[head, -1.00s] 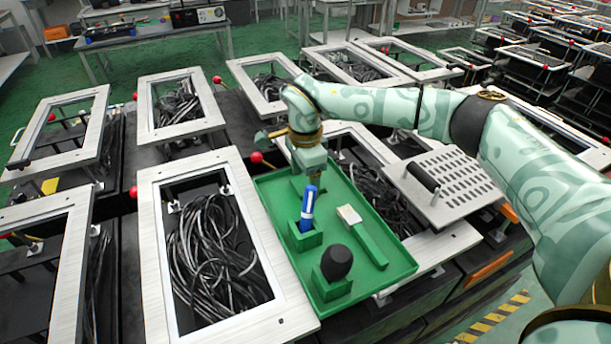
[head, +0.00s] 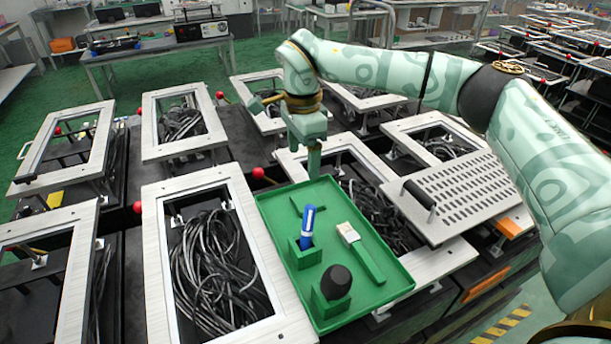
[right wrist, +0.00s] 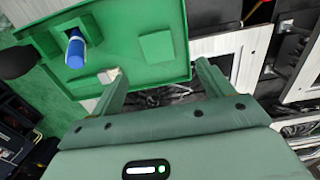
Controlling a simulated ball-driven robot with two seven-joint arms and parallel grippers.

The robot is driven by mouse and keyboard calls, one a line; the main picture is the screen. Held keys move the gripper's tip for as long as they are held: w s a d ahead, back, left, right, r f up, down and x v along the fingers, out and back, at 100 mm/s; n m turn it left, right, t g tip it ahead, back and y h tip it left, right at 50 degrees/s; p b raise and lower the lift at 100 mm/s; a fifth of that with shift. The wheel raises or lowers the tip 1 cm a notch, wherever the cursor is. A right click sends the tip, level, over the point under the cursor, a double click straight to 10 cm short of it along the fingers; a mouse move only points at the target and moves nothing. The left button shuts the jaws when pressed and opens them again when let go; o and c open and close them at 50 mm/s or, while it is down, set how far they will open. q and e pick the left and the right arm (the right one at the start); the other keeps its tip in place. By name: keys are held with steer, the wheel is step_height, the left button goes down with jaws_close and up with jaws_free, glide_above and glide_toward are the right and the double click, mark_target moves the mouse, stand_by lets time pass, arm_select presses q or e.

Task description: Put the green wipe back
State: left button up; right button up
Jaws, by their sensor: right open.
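A flat green square, which looks like the green wipe (right wrist: 155,47), lies on the green tray's floor in the right wrist view. In the head view a dark green patch (head: 308,206) shows at the tray's far end; green on green, I cannot tell its edges well. The green tray (head: 385,290) lies across the frames. My right gripper (head: 314,172) points down at the tray's far edge. In the right wrist view its two fingers (right wrist: 160,78) are apart with nothing held between them, and the square lies beyond the tips. My left gripper is not in view.
The tray holds a blue marker (head: 307,226) upright in a holder, a brush (head: 361,252) with pale bristles and a black ball-shaped knob (head: 336,281). A perforated plate (head: 465,192) with a black handle lies right. Metal frames with cables (head: 215,260) and red-knobbed levers surround it.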

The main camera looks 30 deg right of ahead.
step_height(320, 180, up, 5)
steer(key=shift+w+f+p, duration=0.1)
steer(key=shift+p, duration=0.25)
